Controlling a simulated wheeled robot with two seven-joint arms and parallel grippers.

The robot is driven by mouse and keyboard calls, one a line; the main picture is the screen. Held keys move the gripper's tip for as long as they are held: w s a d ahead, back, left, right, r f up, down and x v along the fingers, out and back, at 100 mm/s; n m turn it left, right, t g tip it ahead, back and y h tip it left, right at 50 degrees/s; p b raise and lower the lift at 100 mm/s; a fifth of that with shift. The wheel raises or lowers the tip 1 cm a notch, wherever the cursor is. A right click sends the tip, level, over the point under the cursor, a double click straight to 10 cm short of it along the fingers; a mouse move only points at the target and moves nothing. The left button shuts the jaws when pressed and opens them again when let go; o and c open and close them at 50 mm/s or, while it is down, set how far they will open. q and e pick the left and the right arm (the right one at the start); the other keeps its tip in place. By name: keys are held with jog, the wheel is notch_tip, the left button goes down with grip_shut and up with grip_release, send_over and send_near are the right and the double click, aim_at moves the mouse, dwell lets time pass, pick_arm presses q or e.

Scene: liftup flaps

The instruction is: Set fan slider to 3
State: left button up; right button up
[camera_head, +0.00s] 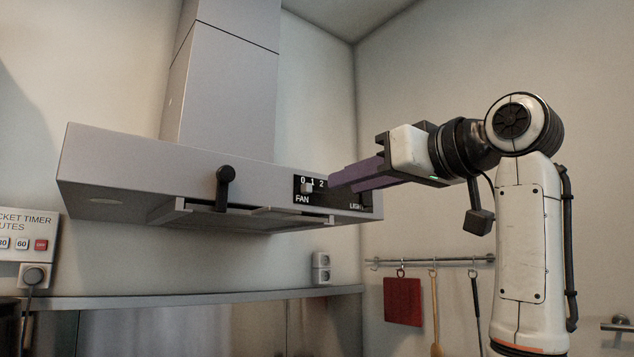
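The range hood (130,165) carries a black control panel on its front with the labels 0, 1, 2 and FAN. The fan slider (307,188) is a small light knob under the numbers, near 1. My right gripper (335,182) reaches in from the right, with its purple fingertips in front of the panel just right of the 2. The fingers look shut together with no visible gap, and seem apart from the slider. They hide the panel to the right of 2, including any 3. My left gripper is not in view.
A dark handle (225,188) sticks out from the hood's front, left of the panel. A LIGHT label (356,207) is partly visible at the panel's right end. A rail (450,261) with hanging utensils and a shelf (200,300) lie below.

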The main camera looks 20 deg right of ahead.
aim_at(310, 185)
jog(key=p+x, duration=0.1)
jog(key=x, duration=0.1)
jog(key=r+p+x, duration=0.1)
jog(key=x, duration=0.2)
jog(key=p+x, duration=0.1)
jog(key=x, duration=0.2)
jog(key=shift+w+a+r, duration=0.1)
jog(key=shift+a+r, duration=0.1)
jog(key=shift+r, duration=0.1)
jog(key=shift+w+a+f+p, duration=0.1)
jog(key=shift+w+a+p, duration=0.2)
jog(key=shift+w, duration=0.25)
jog(key=shift+d, duration=0.1)
grip_shut()
